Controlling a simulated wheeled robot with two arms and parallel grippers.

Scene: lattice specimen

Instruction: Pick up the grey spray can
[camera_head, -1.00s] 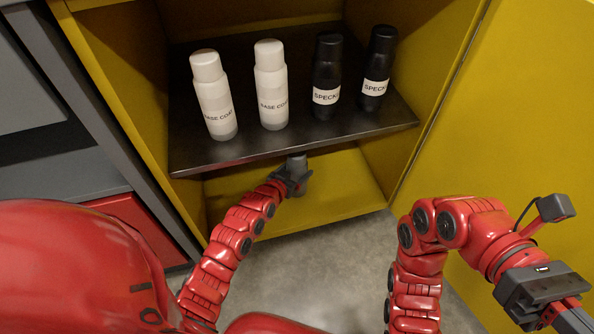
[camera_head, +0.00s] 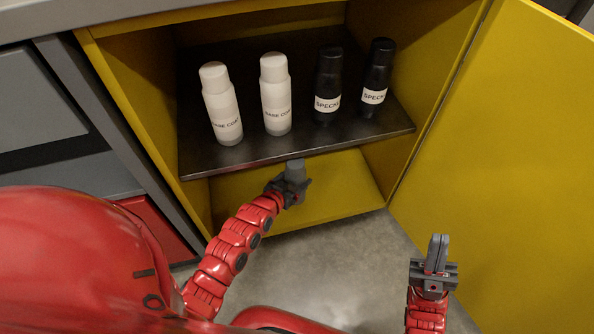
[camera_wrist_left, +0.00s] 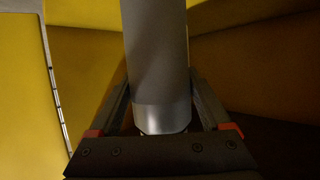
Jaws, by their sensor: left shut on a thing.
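The grey spray can (camera_head: 295,172) is upright at the front of the yellow cabinet, its top just overlapping the shelf's front edge in the head view. My left gripper (camera_head: 292,187) is shut around it. In the left wrist view the grey can (camera_wrist_left: 158,65) stands between the two fingers, with a lighter band near its lower end. Its upper end is cut off there. My right gripper (camera_head: 438,254) is empty, away to the right near the open door, its fingers together and pointing up in the picture.
The dark shelf (camera_head: 240,155) above holds two white base coat cans (camera_head: 222,105) and two black speckle cans (camera_head: 328,85). The yellow door (camera_head: 520,150) is open at right. The yellow cabinet floor (camera_head: 345,185) looks clear. Grey drawers (camera_head: 60,130) stand at left.

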